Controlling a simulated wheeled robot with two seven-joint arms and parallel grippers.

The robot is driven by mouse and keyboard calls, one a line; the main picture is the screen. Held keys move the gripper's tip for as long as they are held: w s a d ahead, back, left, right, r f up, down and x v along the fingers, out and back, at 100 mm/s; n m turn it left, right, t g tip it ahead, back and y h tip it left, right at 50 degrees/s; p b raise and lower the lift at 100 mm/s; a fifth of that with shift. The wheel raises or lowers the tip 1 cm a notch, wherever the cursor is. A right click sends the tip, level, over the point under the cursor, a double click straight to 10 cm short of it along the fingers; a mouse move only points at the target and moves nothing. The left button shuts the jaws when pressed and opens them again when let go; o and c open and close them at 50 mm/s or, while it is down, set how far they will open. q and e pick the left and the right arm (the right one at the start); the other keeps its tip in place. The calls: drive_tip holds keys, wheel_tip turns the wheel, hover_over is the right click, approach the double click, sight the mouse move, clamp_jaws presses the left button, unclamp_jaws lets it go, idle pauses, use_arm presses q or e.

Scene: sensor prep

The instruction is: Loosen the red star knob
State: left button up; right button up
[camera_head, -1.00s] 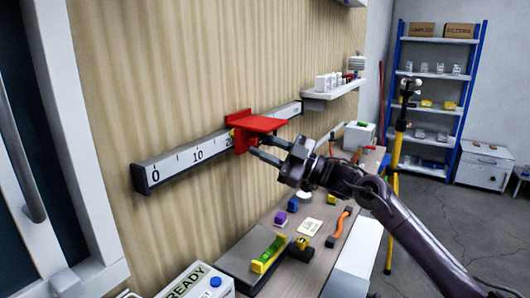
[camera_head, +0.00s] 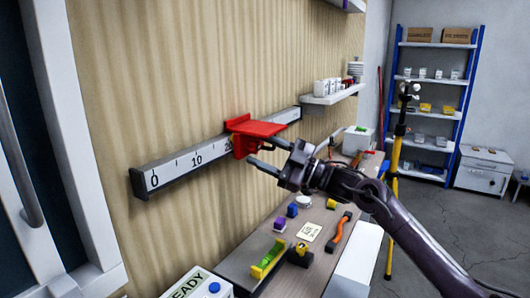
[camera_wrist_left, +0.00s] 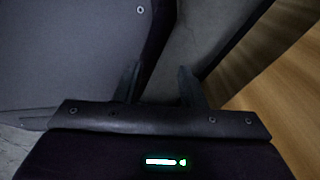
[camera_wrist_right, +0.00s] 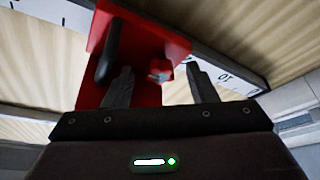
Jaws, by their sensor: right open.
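A red carriage (camera_head: 255,129) sits on the scale rail (camera_head: 190,160) on the wall, to the right of the "20" mark. In the right wrist view, the carriage (camera_wrist_right: 140,32) fills the upper middle, with a dark bar at its left. A small reddish-grey round part (camera_wrist_right: 160,74), possibly the star knob, shows between the fingers. The knob's star shape cannot be made out. My right gripper (camera_head: 257,150) is open beside the carriage's right side, its fingers pointing at it; contact cannot be told. My left gripper (camera_wrist_left: 158,66) shows only in its wrist view, fingers apart and empty.
Below the rail, a bench (camera_head: 255,247) holds a yellow-green level (camera_head: 268,258), a card (camera_head: 309,232), an orange-handled tool (camera_head: 341,232) and small blocks. A wall shelf (camera_head: 332,95) with white containers is beyond the rail. A yellow tripod (camera_head: 397,135) stands at right.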

drive_tip(key=b+v, duration=0.1)
drive_tip(key=v, duration=0.2)
drive_tip(key=shift+f, duration=0.25)
use_arm(q)
drive_tip(key=w, duration=0.2)
drive_tip(key=shift+w+d+f+b, duration=0.25)
drive_tip(key=shift+w+f+b, duration=0.05)
drive_tip(key=shift+f+b, duration=0.1)
use_arm(e)
approach(259, 151)
drive_tip(key=shift+s+a+r, duration=0.1)
drive_tip(key=shift+a+r, duration=0.2)
drive_tip(key=shift+r, duration=0.05)
